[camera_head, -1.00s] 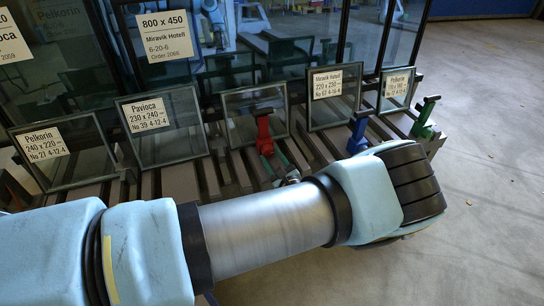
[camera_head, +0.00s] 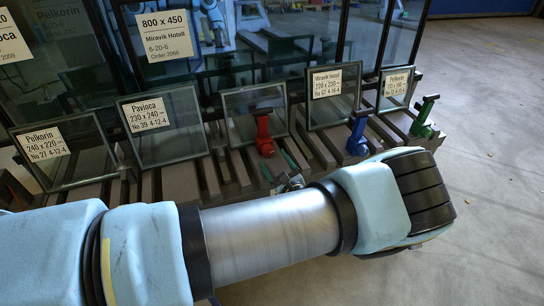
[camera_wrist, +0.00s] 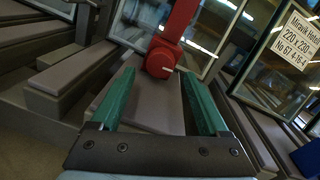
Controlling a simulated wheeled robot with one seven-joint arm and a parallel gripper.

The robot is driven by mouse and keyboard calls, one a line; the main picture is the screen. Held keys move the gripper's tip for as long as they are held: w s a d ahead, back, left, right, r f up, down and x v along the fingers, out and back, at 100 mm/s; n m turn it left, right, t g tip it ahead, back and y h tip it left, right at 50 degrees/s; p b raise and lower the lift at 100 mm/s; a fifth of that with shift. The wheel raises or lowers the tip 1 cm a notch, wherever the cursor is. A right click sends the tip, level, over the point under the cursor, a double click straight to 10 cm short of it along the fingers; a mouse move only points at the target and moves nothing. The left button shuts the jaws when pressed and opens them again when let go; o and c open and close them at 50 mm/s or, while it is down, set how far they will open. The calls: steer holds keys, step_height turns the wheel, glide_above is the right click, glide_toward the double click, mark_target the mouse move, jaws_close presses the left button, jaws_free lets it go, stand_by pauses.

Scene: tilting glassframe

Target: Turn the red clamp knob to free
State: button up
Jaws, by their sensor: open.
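The red clamp (camera_head: 264,137) stands at the lower edge of the small middle glass pane, with a dark bar across its top. In the wrist view, its round red knob (camera_wrist: 162,60) faces me and carries a short pale mark; a red upright rises above it. My gripper (camera_wrist: 157,76) is open, its two green fingers pointing toward the knob. The knob shows between and just beyond the fingertips, with no visible contact. In the head view, the gripper (camera_head: 288,160) is small and partly hidden by my arm, just right of and below the red clamp.
A blue clamp (camera_head: 357,136) and a green clamp (camera_head: 423,118) stand farther right. Labelled glass panes (camera_head: 166,125) lean on the slatted rack (camera_head: 180,183), with large panes behind. Open floor (camera_head: 490,150) lies to the right.

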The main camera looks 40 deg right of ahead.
steer(key=p+v, duration=0.1)
steer(key=v, duration=0.7)
steer(key=shift+s+p, duration=0.25)
steer(key=shift+p, duration=0.15)
steer(key=shift+a, duration=0.1)
